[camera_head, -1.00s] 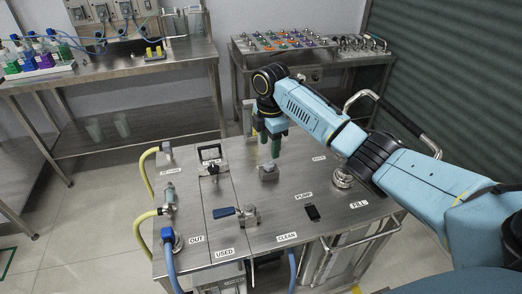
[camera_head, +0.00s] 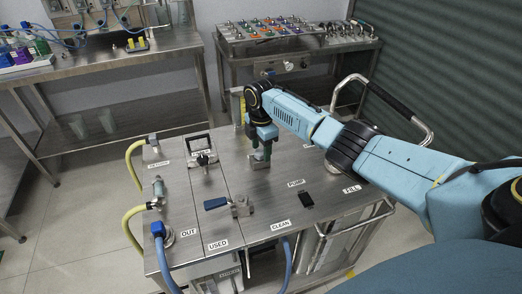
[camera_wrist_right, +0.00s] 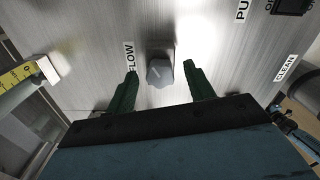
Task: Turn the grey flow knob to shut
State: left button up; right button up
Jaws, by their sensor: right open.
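The grey flow knob (camera_wrist_right: 160,73) stands on the steel skid top beside the FLOW label (camera_wrist_right: 129,57) in the right wrist view. In the head view its grey block (camera_head: 260,164) is partly hidden under my right gripper (camera_head: 261,153). My right gripper is open, pointing down. In the wrist view its two dark green fingers (camera_wrist_right: 160,80) lie on either side of the knob, with a gap showing on both sides. I cannot tell how far down the knob the fingertips reach. My left gripper is not in view.
A blue-handled valve (camera_head: 217,202) and a black PUMP switch (camera_head: 306,199) are nearer the front of the skid. A black-handled fitting (camera_head: 203,158) stands to the left. Hoses run along the left edge. The plate around the knob is mostly clear.

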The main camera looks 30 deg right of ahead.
jog(key=shift+f, duration=0.35)
